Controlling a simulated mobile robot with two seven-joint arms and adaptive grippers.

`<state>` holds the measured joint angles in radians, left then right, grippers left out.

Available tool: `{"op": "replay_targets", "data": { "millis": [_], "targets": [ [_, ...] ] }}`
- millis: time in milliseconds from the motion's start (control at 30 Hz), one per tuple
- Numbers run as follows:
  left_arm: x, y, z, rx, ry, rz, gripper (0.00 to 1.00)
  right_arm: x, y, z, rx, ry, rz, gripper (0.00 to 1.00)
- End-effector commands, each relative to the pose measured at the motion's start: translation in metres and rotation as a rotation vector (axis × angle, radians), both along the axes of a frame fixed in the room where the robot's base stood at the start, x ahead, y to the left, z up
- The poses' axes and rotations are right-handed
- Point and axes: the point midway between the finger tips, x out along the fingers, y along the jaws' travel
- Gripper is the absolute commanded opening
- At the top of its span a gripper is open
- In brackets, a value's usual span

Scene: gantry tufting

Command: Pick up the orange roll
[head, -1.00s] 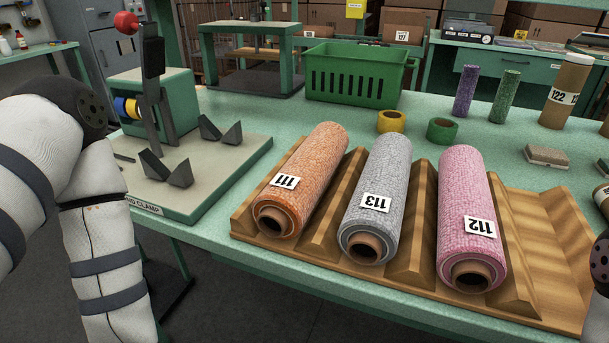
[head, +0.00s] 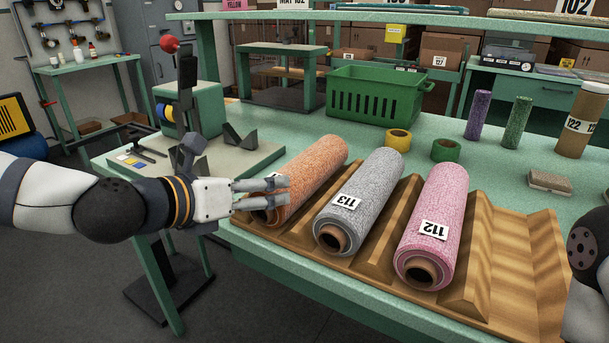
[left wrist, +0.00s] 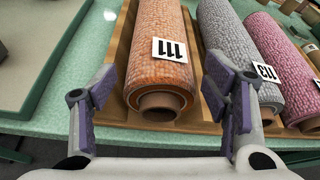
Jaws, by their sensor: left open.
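The orange roll (head: 311,172), tagged 111, lies in the leftmost groove of the wooden cradle (head: 512,245). In the left wrist view the orange roll (left wrist: 161,50) lies ahead, its near end and brown core tube facing me. My left gripper (head: 286,191) is open and reaches in from the left at the roll's near end, covering part of that end in the head view. In the left wrist view the open left gripper (left wrist: 161,98) has one padded finger on each side of the roll's near end. I cannot tell whether the pads touch it. The right gripper is not in view.
A grey roll (head: 361,198) tagged 113 and a pink roll (head: 433,220) tagged 112 lie to the right in the cradle. Behind are yellow tape (head: 397,140), green tape (head: 446,150) and a green basket (head: 370,95). A clamp stand (head: 186,92) stands at the left.

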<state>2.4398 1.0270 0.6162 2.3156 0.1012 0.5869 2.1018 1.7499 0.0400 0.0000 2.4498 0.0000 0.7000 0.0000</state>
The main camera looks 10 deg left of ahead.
Motion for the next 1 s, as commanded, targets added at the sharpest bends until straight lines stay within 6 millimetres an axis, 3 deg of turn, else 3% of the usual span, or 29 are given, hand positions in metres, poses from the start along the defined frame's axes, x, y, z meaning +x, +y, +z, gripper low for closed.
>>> {"op": "replay_targets", "data": {
  "millis": [333,600,633,800,1000],
  "targets": [
    [0.044,-0.022,-0.025,0.004,-0.002,-0.003,0.69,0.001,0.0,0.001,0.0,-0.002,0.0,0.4],
    [0.05,-0.025,-0.027,0.0,-0.001,-0.001,0.69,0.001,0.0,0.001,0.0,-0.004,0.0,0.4],
    [0.05,-0.025,-0.027,0.0,-0.001,-0.001,0.67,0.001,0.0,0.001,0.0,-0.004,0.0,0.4],
    [0.05,-0.025,-0.028,0.0,-0.001,-0.001,0.29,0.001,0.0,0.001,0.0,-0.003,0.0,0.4],
    [0.05,-0.025,-0.027,0.001,-0.002,-0.001,0.29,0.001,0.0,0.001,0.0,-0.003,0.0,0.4]
  ]
}}
